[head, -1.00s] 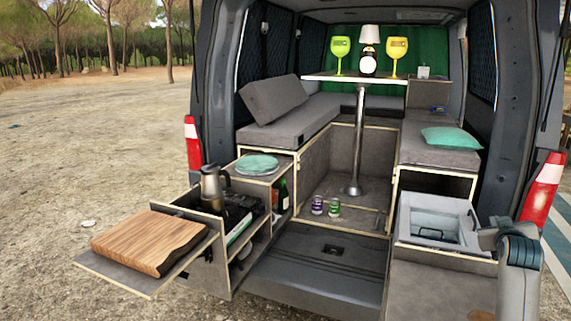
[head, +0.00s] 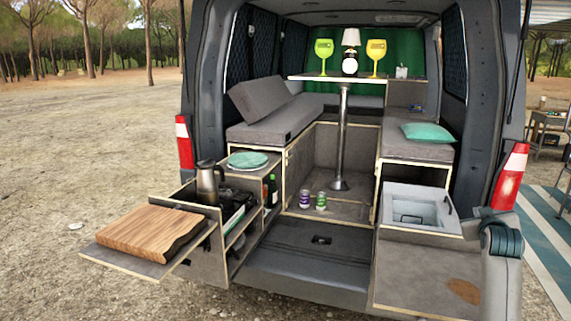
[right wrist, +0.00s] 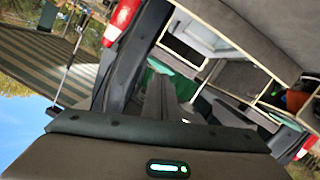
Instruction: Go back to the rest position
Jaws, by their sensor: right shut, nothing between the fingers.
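My right arm (head: 502,265) hangs at the right edge of the head view, in front of the van's right rear corner. Its gripper is outside that view. In the right wrist view two dark finger shapes of my right gripper (right wrist: 170,90) lie close together beyond the gripper body with a green light. The gripper is shut and holds nothing. My left arm and gripper are not in the head view.
The van's rear is open. A pulled-out drawer with a cutting board (head: 150,231) and a jug (head: 208,182) juts out at left. A cool box (head: 420,207) stands at right above a grey panel (head: 420,270). Gravel (head: 70,160) at left is mostly clear.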

